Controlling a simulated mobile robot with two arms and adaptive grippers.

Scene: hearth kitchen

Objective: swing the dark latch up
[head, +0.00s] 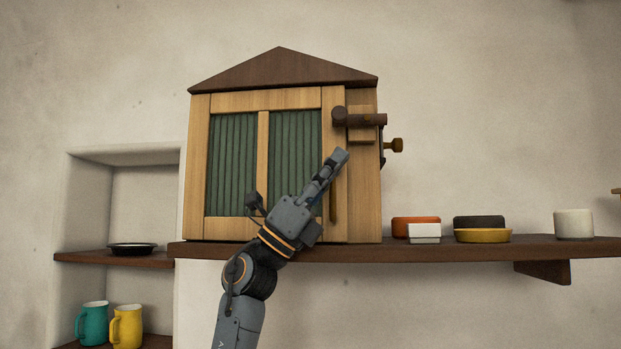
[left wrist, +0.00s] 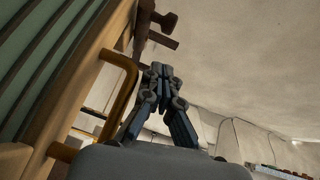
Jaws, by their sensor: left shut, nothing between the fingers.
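The dark latch (head: 362,119) is a brown bar lying level across the upper right edge of the cabinet door, with a round pivot at its left end. It also shows at the top of the left wrist view (left wrist: 150,28). The wooden cabinet (head: 199,170) has green slatted panels and a dark gabled roof. My left gripper (head: 341,155) is shut and empty, a little below the latch and apart from it. A brass door handle (left wrist: 126,88) is beside the gripper; in the head view the gripper partly hides it. My right gripper is out of view.
The cabinet stands on a wooden shelf (head: 465,250) with several small dishes and a white cup (head: 573,224) to the right. A wall niche with a teal mug (head: 93,322) and yellow mug (head: 127,325) is at left.

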